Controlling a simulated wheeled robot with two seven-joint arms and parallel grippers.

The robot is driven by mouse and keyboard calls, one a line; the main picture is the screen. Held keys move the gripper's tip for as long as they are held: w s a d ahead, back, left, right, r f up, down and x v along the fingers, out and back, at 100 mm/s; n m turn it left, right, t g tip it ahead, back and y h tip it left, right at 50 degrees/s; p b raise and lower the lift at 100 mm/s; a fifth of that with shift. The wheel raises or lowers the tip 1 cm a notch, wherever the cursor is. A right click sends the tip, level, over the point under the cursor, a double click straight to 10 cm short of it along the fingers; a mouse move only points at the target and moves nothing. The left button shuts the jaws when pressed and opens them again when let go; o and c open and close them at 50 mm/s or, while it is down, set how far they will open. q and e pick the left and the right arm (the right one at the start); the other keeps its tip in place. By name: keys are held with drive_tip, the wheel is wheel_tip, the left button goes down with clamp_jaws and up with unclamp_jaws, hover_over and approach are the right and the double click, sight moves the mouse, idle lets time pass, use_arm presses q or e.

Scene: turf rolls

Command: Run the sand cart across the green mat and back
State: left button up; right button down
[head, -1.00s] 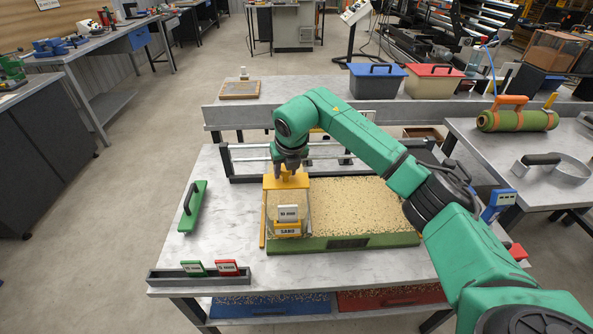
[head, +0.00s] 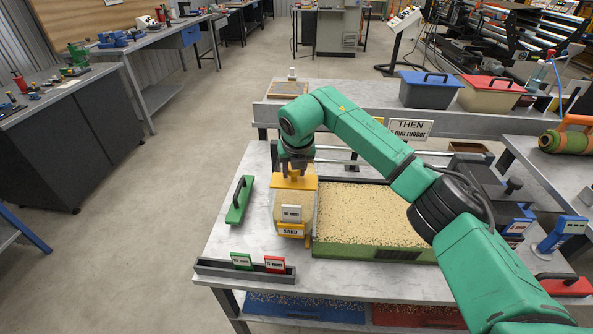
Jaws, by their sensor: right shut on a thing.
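The sand cart (head: 293,213) is a yellow-framed hopper with a label reading SAND and a small white card on its front. It stands at the left end of the green mat (head: 375,254), whose top is covered in pale sand-coloured grains. My right gripper (head: 295,172) comes down from above and is shut on the cart's yellow top. The fingertips are partly hidden by the wrist. My left gripper is not in view.
A green-handled tool (head: 239,200) lies left of the cart. A grey rack (head: 245,268) with a green and a red card stands at the front edge. Blue (head: 426,89) and red-lidded (head: 490,93) bins stand on the back bench. A sign (head: 409,131) partly shows behind my arm.

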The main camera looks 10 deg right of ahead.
drive_tip(key=shift+w+a+r, duration=0.15)
drive_tip(key=shift+r, duration=0.1)
drive_tip(key=c, duration=0.5)
unclamp_jaws()
drive_tip(key=shift+o, duration=0.2)
drive_tip(key=shift+a+f, duration=0.15)
drive_tip(key=shift+a, duration=0.05)
drive_tip(key=shift+d, duration=0.1)
drive_tip(key=shift+r, duration=0.3)
drive_tip(key=b+v, duration=0.3)
drive_tip(key=v, duration=1.1)
drive_tip(key=shift+f, duration=0.1)
